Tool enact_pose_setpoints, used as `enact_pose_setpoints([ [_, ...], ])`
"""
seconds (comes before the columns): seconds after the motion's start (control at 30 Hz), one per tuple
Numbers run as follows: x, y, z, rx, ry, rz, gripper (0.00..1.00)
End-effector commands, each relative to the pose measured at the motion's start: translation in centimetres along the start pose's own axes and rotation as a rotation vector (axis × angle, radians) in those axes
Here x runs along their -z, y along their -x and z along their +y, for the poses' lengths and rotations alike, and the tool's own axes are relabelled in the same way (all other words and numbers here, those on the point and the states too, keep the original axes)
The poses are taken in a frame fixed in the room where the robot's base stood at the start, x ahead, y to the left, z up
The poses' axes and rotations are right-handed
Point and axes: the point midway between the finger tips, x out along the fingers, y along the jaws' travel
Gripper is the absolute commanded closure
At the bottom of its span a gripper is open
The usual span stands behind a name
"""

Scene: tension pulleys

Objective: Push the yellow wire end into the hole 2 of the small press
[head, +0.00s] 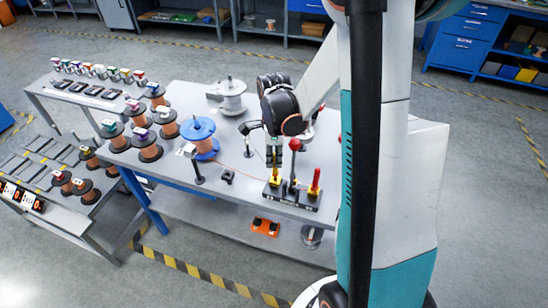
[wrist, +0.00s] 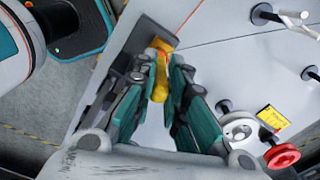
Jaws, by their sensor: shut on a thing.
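The small press (head: 291,197) is a black base near the front right edge of the table, with a red-knobbed lever in the middle and a yellow and a red upright piece. My gripper (head: 274,165) points down over the press's left side. In the wrist view my gripper (wrist: 162,72) is shut on a yellow-orange piece, the yellow wire end (wrist: 160,88). Its tip is close to the press's dark base (wrist: 137,50). The fingers hide the holes, so I cannot tell whether the tip is inside hole 2.
A blue spool (head: 198,127) stands left of my gripper, with a thin wire running toward the press. A grey spool (head: 231,86) stands behind. Several copper spools (head: 141,137) line the table's left side. A red handwheel (wrist: 281,156) shows in the wrist view.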

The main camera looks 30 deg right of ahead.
Motion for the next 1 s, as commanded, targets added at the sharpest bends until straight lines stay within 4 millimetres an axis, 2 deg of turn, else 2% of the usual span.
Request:
enact_pose_setpoints([
  [1.0,0.0,-0.97,0.0,0.0,0.0,0.0,1.0],
])
